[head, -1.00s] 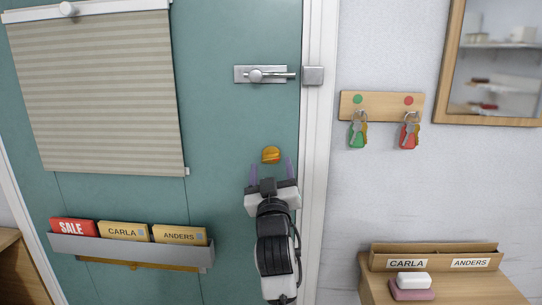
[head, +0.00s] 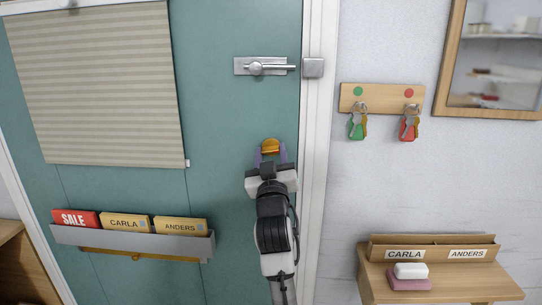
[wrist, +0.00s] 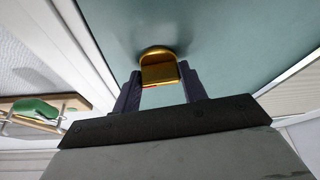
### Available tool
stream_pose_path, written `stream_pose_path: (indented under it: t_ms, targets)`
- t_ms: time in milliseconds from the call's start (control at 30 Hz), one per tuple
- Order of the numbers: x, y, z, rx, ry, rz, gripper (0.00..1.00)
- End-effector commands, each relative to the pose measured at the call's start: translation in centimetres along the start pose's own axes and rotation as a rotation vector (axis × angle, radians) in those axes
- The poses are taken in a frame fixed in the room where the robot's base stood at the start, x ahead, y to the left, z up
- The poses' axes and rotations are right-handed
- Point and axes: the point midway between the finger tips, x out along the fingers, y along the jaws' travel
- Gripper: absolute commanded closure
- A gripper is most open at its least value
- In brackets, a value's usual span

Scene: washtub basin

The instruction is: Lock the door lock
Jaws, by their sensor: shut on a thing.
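The door lock shows as a brass thumb-turn (head: 270,147) on the green door (head: 235,110), near its right edge. It also shows in the wrist view (wrist: 158,68), between the two fingers. My gripper (head: 270,156) reaches up to it from below, with a purple finger on either side. In the wrist view my gripper (wrist: 160,85) is shut on the turn, which fills the space between the fingertips. A small red mark shows at the turn's lower edge. The fingers partly cover its sides.
A silver slide bolt (head: 265,67) sits above the lock, beside the white door frame (head: 317,130). A key rack (head: 382,98) with green and red keys hangs on the right wall. A letter holder (head: 130,240) and a blind (head: 95,85) are on the door's left.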

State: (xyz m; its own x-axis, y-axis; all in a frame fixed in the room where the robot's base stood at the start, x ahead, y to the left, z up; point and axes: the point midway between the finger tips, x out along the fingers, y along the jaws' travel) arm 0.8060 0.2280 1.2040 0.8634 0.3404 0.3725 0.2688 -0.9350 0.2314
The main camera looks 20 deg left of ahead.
Motion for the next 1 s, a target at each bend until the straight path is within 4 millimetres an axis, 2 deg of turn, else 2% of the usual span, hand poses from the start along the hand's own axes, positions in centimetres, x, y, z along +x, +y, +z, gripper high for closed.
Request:
stream_pose_path:
  t_ms: [367, 700, 733, 900, 1000]
  targets:
    - [-0.04, -0.3, 0.05, 0.213, 0.001, 0.086, 0.81]
    - [0.01, -0.14, 0.0, 0.232, -0.001, 0.095, 0.81]
    - [0.01, -0.13, 0.0, 0.232, -0.001, 0.095, 0.57]
    - [0.01, -0.14, 0.0, 0.231, 0.0, 0.095, 0.36]
    - [0.01, -0.14, 0.0, 0.231, 0.0, 0.095, 0.36]
